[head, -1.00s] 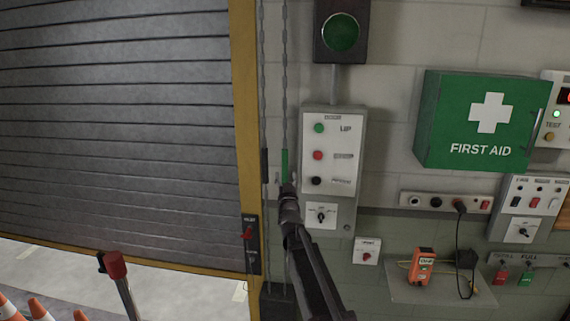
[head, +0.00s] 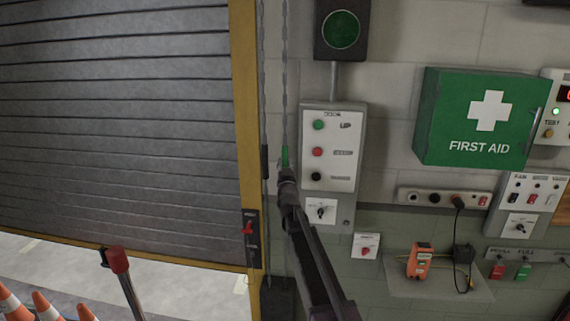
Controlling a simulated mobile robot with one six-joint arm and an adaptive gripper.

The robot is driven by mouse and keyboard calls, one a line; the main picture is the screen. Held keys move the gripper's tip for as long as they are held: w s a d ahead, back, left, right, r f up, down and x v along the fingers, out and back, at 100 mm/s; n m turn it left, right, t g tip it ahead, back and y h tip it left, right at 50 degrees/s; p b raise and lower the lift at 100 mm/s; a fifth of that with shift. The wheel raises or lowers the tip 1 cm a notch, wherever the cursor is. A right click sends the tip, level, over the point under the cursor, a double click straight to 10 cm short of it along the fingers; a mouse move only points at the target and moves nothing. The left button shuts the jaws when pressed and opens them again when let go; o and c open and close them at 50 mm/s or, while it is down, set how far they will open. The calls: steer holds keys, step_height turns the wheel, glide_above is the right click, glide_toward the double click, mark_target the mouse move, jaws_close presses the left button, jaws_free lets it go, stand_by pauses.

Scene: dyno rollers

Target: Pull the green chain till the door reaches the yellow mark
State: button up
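The green chain section (head: 285,156) is a short green length on the right strand of a grey hanging chain (head: 284,80), beside the door frame. My gripper (head: 286,172) is at the lower end of the green section, seen from behind. Its fingers are small and dark, so I cannot tell whether they are closed on the chain. The grey slatted roller door (head: 120,130) is partly raised, with its yellow bottom edge (head: 130,252) above a pale floor. The yellow upright (head: 246,130) borders the door; I cannot make out a separate yellow mark.
A control box (head: 332,150) and a green lamp (head: 341,30) are right of the chain. A first aid cabinet (head: 478,118) and a shelf with an orange meter (head: 419,260) are further right. A red-topped post (head: 118,262) and traffic cones (head: 48,307) stand lower left.

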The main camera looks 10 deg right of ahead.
jaws_close()
steer(key=shift+f, duration=0.1)
step_height(320, 180, down, 13)
steer(key=b, duration=1.3)
steer(key=o, duration=0.7)
jaws_free()
steer(key=shift+r, duration=0.25)
